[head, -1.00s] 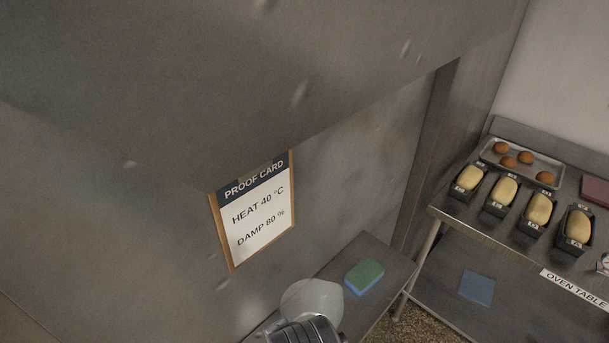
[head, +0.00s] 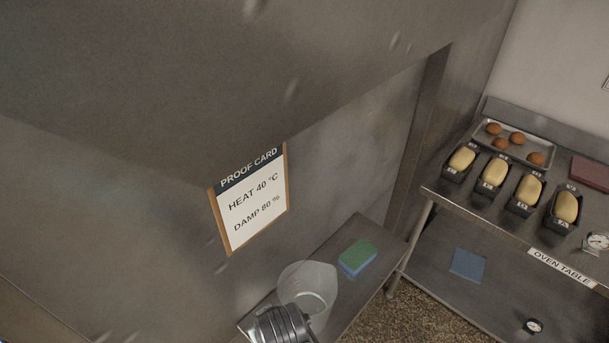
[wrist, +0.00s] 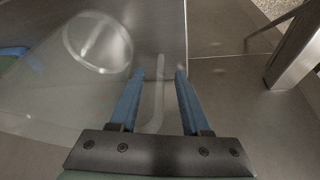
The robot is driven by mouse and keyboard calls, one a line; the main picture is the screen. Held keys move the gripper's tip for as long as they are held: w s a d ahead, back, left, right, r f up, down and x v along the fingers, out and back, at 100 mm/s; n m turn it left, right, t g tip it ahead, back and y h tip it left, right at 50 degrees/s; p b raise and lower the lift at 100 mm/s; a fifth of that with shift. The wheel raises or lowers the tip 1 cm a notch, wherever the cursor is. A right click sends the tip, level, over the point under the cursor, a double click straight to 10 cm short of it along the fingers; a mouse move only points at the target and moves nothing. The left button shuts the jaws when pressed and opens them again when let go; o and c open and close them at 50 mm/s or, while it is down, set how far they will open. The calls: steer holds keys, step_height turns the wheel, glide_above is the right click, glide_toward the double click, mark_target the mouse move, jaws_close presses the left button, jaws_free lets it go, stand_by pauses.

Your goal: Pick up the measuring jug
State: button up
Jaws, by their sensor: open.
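The measuring jug is a clear, colourless vessel (head: 318,283) standing on a narrow metal shelf (head: 352,292) in the head view. My arm's grey end covers its lower front there. In the wrist view the see-through jug (wrist: 75,85) fills the left side, with its round base ring at upper left. My gripper (wrist: 160,76) has two blue fingers, spread apart. A pale, see-through upright strip, seemingly the jug's handle (wrist: 158,100), shows between the fingers. I cannot tell whether either finger touches it.
A green and blue sponge (head: 358,256) lies on the shelf beside the jug. A wall with a proof card (head: 252,205) rises behind the shelf. The oven table (head: 480,215) with loaf tins and a bun tray stands to the right.

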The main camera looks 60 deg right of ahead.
steer(key=shift+w+f, duration=0.1)
steer(key=shift+f, duration=0.05)
jaws_close()
stand_by(1.4)
